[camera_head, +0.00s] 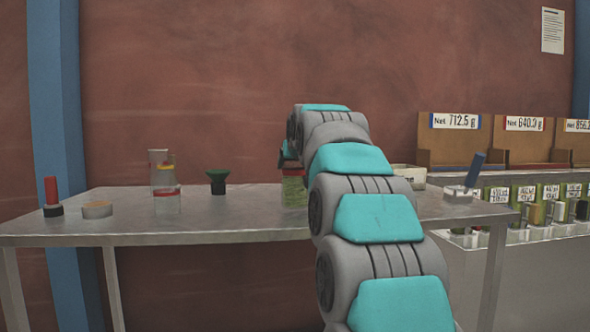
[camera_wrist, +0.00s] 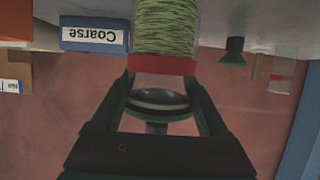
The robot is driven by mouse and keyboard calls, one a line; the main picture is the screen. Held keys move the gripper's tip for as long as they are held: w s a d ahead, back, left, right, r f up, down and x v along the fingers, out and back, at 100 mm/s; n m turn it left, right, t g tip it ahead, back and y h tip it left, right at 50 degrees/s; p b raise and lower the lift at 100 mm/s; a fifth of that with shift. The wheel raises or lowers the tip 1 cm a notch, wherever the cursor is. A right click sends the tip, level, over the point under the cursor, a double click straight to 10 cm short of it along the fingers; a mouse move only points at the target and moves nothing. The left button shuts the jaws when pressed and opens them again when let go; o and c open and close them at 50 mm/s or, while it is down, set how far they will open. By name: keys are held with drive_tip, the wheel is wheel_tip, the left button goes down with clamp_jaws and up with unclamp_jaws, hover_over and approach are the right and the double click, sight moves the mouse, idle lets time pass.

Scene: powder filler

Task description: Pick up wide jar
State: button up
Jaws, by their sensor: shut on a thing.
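The wide jar (camera_head: 294,190) holds green speckled material and has a red band at its top. It is at the middle of the table in the head view, partly behind my arm. In the wrist view the jar (camera_wrist: 166,28) appears upside down, with its red band (camera_wrist: 162,65) between the fingers. My gripper (camera_wrist: 162,76) is shut on the jar at this band. In the head view my arm hides most of the gripper. I cannot tell whether the jar's base touches the table.
On the metal table (camera_head: 240,215), a clear red-banded container (camera_head: 167,203), a dark green funnel (camera_head: 217,182), a round tan-topped piece (camera_head: 97,209) and a red-handled tool (camera_head: 51,195) stand left. A blue "Coarse" bin (camera_wrist: 95,35) is near the jar. A blue-handled item (camera_head: 472,175) is right.

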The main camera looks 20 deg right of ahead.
drive_tip(key=shift+r, duration=1.25)
drive_tip(key=s+a+r+b, duration=0.1)
drive_tip(key=s+a+r, duration=0.1)
drive_tip(key=s, duration=1.4)
wheel_tip(320, 180, up, 10)
drive_tip(key=p, duration=0.6)
drive_tip(key=shift+a+f, duration=0.15)
drive_tip(key=shift+f, duration=0.1)
drive_tip(key=a, duration=0.5)
drive_tip(key=shift+d+p, duration=0.5)
drive_tip(key=shift+d, duration=4.2)
drive_tip(key=shift+a+b, duration=0.4)
drive_tip(key=shift+a, duration=1.85)
